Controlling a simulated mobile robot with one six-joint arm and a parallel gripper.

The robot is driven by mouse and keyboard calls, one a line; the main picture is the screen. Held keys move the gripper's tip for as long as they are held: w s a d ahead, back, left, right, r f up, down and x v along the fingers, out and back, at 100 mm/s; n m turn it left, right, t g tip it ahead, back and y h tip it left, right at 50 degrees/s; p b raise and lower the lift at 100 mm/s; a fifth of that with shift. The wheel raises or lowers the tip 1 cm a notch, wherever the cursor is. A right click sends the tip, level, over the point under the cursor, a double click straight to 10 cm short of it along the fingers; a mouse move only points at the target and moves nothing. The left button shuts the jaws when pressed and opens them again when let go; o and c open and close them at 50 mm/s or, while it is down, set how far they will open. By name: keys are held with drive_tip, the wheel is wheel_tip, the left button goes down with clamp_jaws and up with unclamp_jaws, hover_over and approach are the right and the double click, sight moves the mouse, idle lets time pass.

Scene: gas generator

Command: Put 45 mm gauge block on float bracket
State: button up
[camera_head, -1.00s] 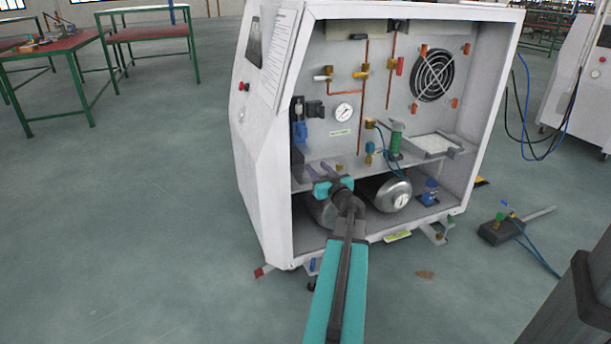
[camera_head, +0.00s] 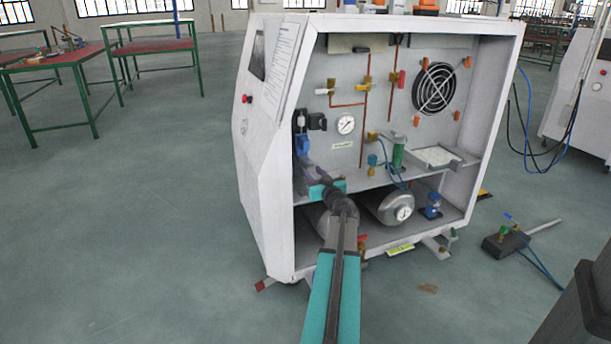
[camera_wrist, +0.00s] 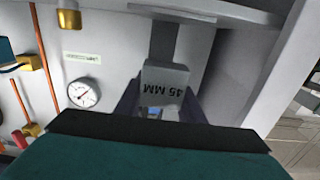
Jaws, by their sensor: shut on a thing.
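The 45 mm gauge block (camera_wrist: 165,80) is a grey block with upside-down "45 MM" lettering in the wrist view. My gripper (camera_wrist: 160,108) is shut on it, with one dark finger on each side. In the head view my gripper (camera_head: 308,168) reaches into the left part of the open cabinet, over the middle shelf; the block cannot be made out there. A grey upright strip (camera_wrist: 164,42) shows behind the block in the wrist view. I cannot tell whether it is the float bracket or whether the block touches it.
A blue and black fitting (camera_head: 302,138) is on the cabinet's left side near my gripper. A pressure gauge (camera_head: 346,124) and copper pipes are on the back panel. A green cylinder (camera_head: 398,153) and a tray (camera_head: 438,156) are farther right. Silver tanks (camera_head: 388,205) lie below the shelf.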

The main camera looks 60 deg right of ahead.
drive_tip(key=shift+f+b+x, duration=0.2)
drive_tip(key=shift+b+x, duration=0.05)
drive_tip(key=shift+x, duration=1.95)
drive_tip(key=shift+f+b+x, duration=0.2)
drive_tip(key=shift+x, duration=1.95)
drive_tip(key=shift+f+b, duration=0.65)
drive_tip(key=shift+f, duration=1.1)
drive_tip(key=shift+f+b, duration=0.2)
drive_tip(key=shift+b, duration=0.15)
drive_tip(key=o, duration=1.2)
drive_tip(key=shift+r+p, duration=0.2)
drive_tip(key=shift+p, duration=0.2)
drive_tip(key=p+v, duration=0.1)
drive_tip(key=v, duration=0.9)
drive_tip(key=shift+s+a, duration=0.15)
drive_tip(key=shift+a, duration=0.05)
drive_tip(key=shift+v, duration=0.8)
